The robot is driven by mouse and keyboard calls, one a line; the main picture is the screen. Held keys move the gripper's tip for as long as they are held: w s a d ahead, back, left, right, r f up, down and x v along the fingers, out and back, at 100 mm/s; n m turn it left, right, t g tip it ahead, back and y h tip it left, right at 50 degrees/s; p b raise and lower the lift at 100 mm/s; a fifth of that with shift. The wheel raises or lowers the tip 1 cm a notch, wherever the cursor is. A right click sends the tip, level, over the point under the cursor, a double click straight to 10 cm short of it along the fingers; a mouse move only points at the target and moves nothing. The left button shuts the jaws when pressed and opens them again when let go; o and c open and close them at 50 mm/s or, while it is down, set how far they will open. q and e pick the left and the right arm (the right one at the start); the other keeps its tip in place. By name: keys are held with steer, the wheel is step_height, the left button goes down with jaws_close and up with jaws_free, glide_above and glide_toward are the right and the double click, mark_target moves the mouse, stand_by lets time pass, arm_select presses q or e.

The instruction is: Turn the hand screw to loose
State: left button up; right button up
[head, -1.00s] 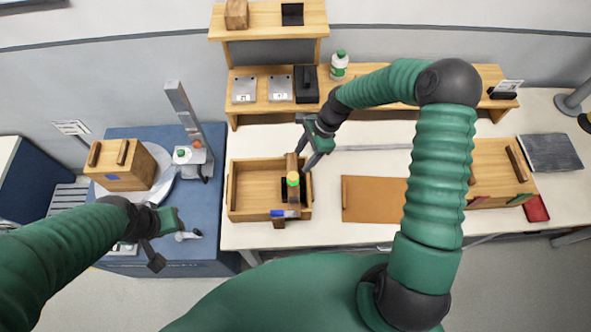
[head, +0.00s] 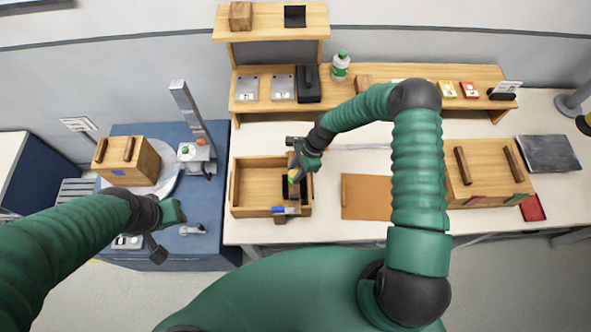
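No part is clearly marked as the hand screw. A grey upright stand (head: 190,112) on the blue table at left has a small red knob (head: 200,141) at its base, and a small metal part with a handle (head: 193,229) lies nearer; I cannot tell whether either is the screw.
A wooden box (head: 127,165) with two handles stands at left. A brown mat (head: 368,197) and another wooden box (head: 485,172) are to the right. A wooden shelf (head: 420,98) with a bottle (head: 340,67) runs behind. White tabletop is free beside the mat.

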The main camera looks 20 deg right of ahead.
steer(key=shift+w+d, duration=0.1)
steer(key=shift+d, duration=0.05)
jaws_close()
